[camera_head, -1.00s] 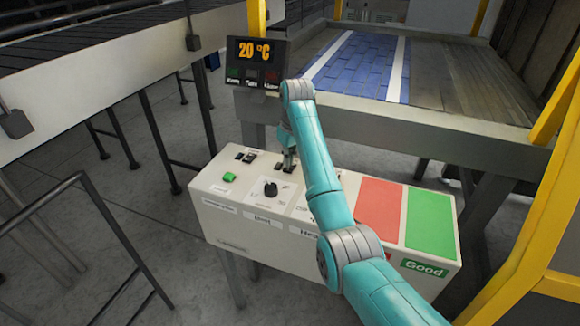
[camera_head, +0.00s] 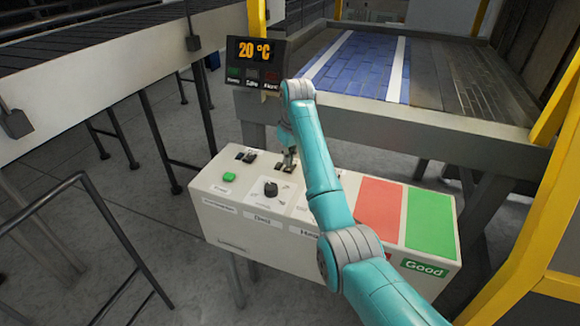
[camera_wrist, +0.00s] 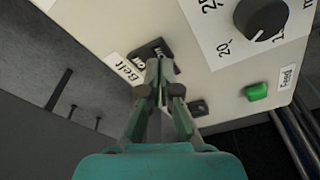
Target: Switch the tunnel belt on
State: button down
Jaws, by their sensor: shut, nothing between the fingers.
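The belt switch (camera_wrist: 147,50) is a dark rocker on the cream control box, with a "Belt" label (camera_wrist: 130,69) beside it in the wrist view. My gripper (camera_wrist: 160,66) is shut and empty, its fingertips over the near part of the rocker and hiding some of it. I cannot tell whether they touch it or which way the rocker is tipped. In the head view my gripper (camera_head: 290,160) points down at the dark switches (camera_head: 283,168) on the box top.
The control box (camera_head: 235,235) also carries a green button (camera_head: 229,177), a dial knob (camera_head: 271,189), another pair of switches (camera_head: 246,156), and red (camera_head: 379,210) and green (camera_head: 431,218) panels. A display (camera_head: 257,62) reading 20 °C stands behind, near the blue belt (camera_head: 355,65).

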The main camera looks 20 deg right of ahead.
aim_at(289, 170)
jog(key=shift+f, duration=1.05)
dwell(0.7)
jog(key=shift+r, duration=3.55)
jog(key=shift+s, duration=0.1)
